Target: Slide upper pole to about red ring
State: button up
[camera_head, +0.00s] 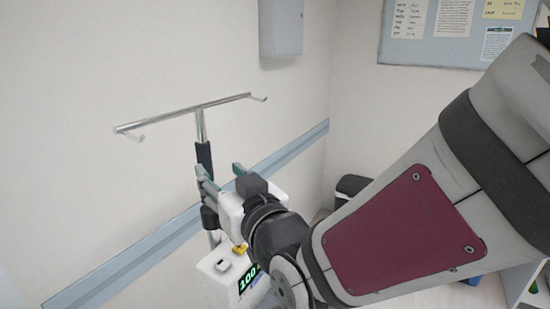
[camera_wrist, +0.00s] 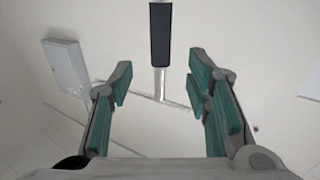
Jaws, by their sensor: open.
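The upper pole (camera_head: 200,125) is a thin chrome tube with a hooked crossbar (camera_head: 185,112) on top. A black grip sleeve (camera_head: 204,155) wraps the pole below the crossbar. My gripper (camera_head: 219,172) is open, with its teal-padded fingers at the sleeve's height in the head view. In the wrist view, the black sleeve (camera_wrist: 160,35) and chrome tube (camera_wrist: 159,82) line up with the gap between the open fingers (camera_wrist: 160,76). Neither finger appears to touch the pole there. A dark clamp or collar (camera_head: 209,217) sits lower on the pole, partly behind my gripper. I see no red ring.
A white device (camera_head: 222,277) with a green-lit display and a yellow part stands just below my gripper. A wall with a blue-grey rail (camera_head: 140,262) runs behind the pole. A grey wall box (camera_head: 281,28) hangs above. A dark-lidded bin (camera_head: 351,186) stands behind my arm.

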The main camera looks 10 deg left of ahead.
aim_at(206, 158)
jog(key=p+x, duration=0.1)
jog(key=x, duration=0.9)
jog(key=shift+w+a, duration=0.15)
jog(key=shift+c, duration=0.6)
grip_shut()
